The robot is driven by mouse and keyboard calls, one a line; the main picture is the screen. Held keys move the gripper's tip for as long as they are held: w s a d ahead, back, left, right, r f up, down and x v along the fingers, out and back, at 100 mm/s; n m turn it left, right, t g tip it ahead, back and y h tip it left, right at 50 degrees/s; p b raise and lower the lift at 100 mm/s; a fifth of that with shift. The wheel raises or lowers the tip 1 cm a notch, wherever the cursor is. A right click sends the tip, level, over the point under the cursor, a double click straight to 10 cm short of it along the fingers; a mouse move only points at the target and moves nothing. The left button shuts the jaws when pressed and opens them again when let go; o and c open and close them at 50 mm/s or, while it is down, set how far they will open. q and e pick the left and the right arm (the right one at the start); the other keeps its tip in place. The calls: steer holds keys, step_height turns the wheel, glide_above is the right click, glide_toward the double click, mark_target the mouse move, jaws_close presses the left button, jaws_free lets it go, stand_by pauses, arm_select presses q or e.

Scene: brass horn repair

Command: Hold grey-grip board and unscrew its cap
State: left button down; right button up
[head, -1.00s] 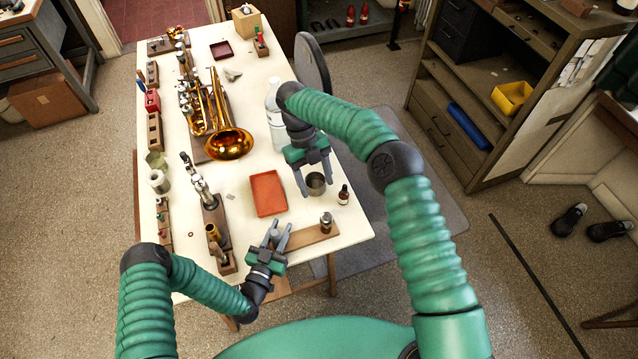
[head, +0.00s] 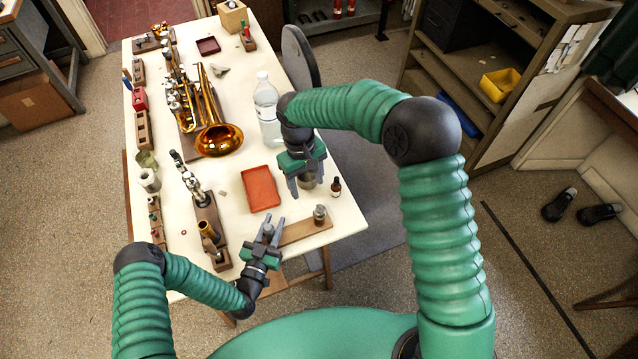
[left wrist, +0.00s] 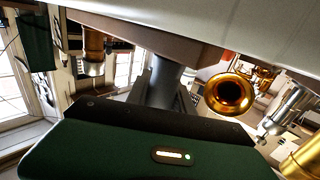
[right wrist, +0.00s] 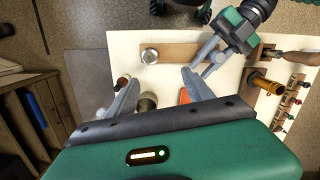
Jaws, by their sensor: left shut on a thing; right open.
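The wooden board (head: 303,231) lies near the table's front edge. A round metal cap (head: 320,212) stands at its right end; it also shows in the right wrist view (right wrist: 149,56). My left gripper (head: 273,222) is shut on the board's grey grip at the left end; the fingers mostly hide the grip. In the left wrist view, the board's brown side (left wrist: 150,38) shows close above the fingers. My right gripper (head: 308,187) is open, pointing down behind the cap and apart from it. In the right wrist view, its open fingers (right wrist: 158,92) hold nothing.
A metal cup (head: 308,182) stands close by my right fingers, partly hidden. A small brown bottle (head: 336,187) is right of it. A wooden tool rack (head: 208,225) stands left.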

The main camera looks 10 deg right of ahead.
mark_target(319, 209)
steer(key=d+f+m, duration=0.1)
steer(key=f+m, duration=0.2)
steer(key=m, duration=0.2)
steer(key=s+d+f+m, duration=0.1)
steer(key=f+m, duration=0.3)
steer(key=m, duration=0.1)
steer(key=d+f+m+t, duration=0.1)
steer(key=f+m, duration=0.3)
steer(key=m, duration=0.1)
steer(key=shift+s+f+y, duration=0.25)
steer(key=shift+s+y, duration=0.05)
steer(key=shift+s, duration=0.1)
steer(key=shift+c, duration=0.3)
